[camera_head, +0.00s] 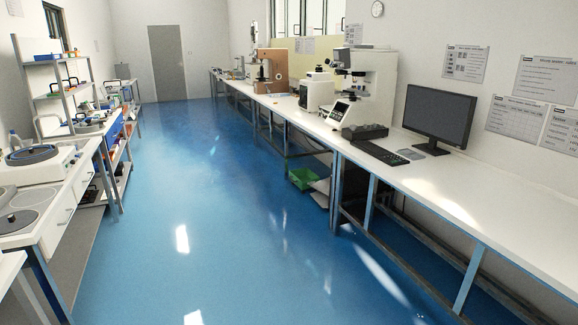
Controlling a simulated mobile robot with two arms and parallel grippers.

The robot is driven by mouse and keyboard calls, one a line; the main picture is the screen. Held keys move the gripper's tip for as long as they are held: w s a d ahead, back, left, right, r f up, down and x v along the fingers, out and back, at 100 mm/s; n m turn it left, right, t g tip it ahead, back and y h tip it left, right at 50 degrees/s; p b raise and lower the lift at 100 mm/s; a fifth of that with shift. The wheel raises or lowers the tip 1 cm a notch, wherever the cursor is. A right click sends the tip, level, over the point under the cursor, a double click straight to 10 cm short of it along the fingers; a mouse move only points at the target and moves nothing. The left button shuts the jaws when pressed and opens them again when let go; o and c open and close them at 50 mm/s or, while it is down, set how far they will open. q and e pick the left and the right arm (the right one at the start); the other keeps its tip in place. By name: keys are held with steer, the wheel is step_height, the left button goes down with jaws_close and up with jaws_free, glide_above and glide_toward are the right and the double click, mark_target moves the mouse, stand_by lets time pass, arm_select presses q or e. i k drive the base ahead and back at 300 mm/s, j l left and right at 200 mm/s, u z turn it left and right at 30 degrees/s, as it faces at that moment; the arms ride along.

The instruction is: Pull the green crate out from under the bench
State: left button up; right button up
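The green crate (302,179) sits on the blue floor under the long white bench on the right, about the middle of the view. Its near side shows at the bench's front edge line, between the bench's metal legs. A pale grey or white object (321,186) lies just to the right of it, and I cannot tell whether they touch. The bench (440,178) has a white top and grey metal legs and rails. Neither of my grippers shows in this view.
A wide blue floor aisle (200,200) is clear up to the crate and back to a grey door (167,62). Benches with polishing machines (30,154) and a shelf rack line the left side. The right bench carries a monitor (439,115), a keyboard and a white tester (365,85).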

mark_target(308, 178)
steer(key=i, duration=4.65)
